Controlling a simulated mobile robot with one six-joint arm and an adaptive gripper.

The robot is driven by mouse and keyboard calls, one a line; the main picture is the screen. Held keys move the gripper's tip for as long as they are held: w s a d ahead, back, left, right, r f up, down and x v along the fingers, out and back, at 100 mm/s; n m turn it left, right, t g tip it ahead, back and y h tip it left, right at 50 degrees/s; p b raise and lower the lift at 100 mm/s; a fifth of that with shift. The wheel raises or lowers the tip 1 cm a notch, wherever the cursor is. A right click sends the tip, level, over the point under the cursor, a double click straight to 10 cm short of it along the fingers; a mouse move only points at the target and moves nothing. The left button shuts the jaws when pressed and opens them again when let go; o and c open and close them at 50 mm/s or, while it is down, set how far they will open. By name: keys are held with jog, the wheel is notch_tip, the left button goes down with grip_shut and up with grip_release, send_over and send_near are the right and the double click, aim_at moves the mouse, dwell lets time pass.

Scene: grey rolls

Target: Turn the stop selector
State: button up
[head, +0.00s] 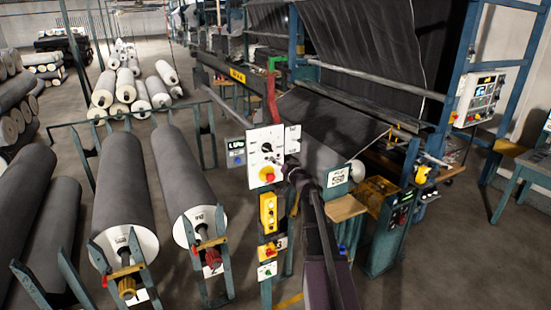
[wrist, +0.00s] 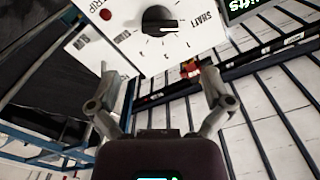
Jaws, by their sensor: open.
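A white control panel (head: 272,155) stands on a post in the middle of the head view. It carries a black rotary knob (head: 267,147), with a red knob on yellow (head: 267,173) below it. In the wrist view the black selector knob (wrist: 160,19) is at the top, its pale pointer line facing right, with numbers around it and "SHAFT" lettering beside it. I cannot read which control is labelled stop. My gripper (wrist: 160,80) is open and empty, its two fingers spread below the knob in the picture, apart from it. In the head view my gripper (head: 293,176) is beside the panel's right edge.
A yellow button box (head: 268,213) hangs on the post below the panel. Large grey rolls (head: 124,190) lie on stands to the left. The machine with dark fabric (head: 335,125) stands behind and right. Open floor (head: 455,250) is at the right.

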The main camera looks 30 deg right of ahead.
jog(key=shift+s, duration=0.7)
jog(key=s+a+f+n+g+y+b, duration=0.3)
jog(key=s+a+f+g+b, duration=0.15)
jog(key=a+f, duration=0.6)
jog(key=s+a+f+n+g+y+b, duration=0.3)
jog(key=s+a+f+g+b, duration=0.15)
jog(key=a+f, duration=0.6)
jog(key=s+a+f+g+h+b, duration=0.3)
jog(key=s+f+g+b, duration=0.1)
jog(key=s+f, duration=0.4)
jog(key=s+a+f+g+h+b, duration=0.3)
jog(key=s+f+g+b, duration=0.2)
jog(key=s, duration=0.7)
notch_tip(320, 180, down, 4)
jog(key=shift+s+a+f+h+b, duration=0.25)
jog(key=shift+s+h+b, duration=0.05)
jog(key=shift+b, duration=0.65)
